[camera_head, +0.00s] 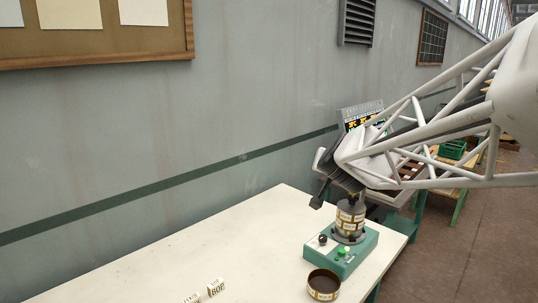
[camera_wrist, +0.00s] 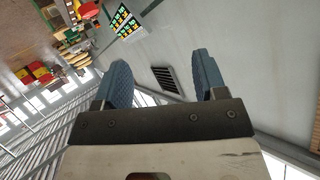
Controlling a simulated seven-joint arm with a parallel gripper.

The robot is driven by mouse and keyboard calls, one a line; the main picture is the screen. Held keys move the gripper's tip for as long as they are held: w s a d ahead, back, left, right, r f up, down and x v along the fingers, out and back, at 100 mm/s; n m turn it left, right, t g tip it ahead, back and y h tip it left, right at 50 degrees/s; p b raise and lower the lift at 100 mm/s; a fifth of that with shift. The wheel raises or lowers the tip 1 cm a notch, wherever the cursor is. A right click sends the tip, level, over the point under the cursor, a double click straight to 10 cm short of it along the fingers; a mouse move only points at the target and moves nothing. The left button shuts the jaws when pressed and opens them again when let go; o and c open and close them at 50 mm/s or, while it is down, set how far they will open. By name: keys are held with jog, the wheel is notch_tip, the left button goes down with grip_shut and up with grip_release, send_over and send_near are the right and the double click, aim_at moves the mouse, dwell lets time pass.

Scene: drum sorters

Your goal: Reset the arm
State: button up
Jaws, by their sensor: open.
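My gripper (camera_wrist: 163,75) is open in the wrist view, with two blue padded fingers wide apart and nothing between them. In the head view my gripper (camera_head: 321,190) is partly hidden by its own wrist and hangs over the far right part of the white table (camera_head: 190,250). It is above and left of a drum sorter, whose banded drum (camera_head: 350,216) stands on a green base (camera_head: 341,254). The gripper looks close to the drum's top in the picture, but I cannot tell the gap. The wrist camera looks out across the hall, not down at the table.
A dark round open container (camera_head: 323,284) sits in front of the green base. Small white lettered blocks (camera_head: 215,287) lie at the table's front. A grey wall (camera_head: 200,130) runs behind the table. A green crate (camera_head: 452,149) stands on another bench at the back right.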

jog(key=s+d+f+n+g, duration=0.1)
jog(key=s+f+g, duration=0.2)
jog(key=s, duration=0.8)
jog(key=s+d+f+n+g, duration=0.1)
jog(key=s+f+g, duration=0.3)
jog(key=s, duration=0.8)
jog(key=s+d+f+n+g, duration=0.1)
jog(key=s+f+g, duration=0.2)
jog(key=s, duration=0.9)
notch_tip(320, 180, down, 2)
jog(key=shift+f, duration=0.1)
jog(key=shift+d, duration=0.1)
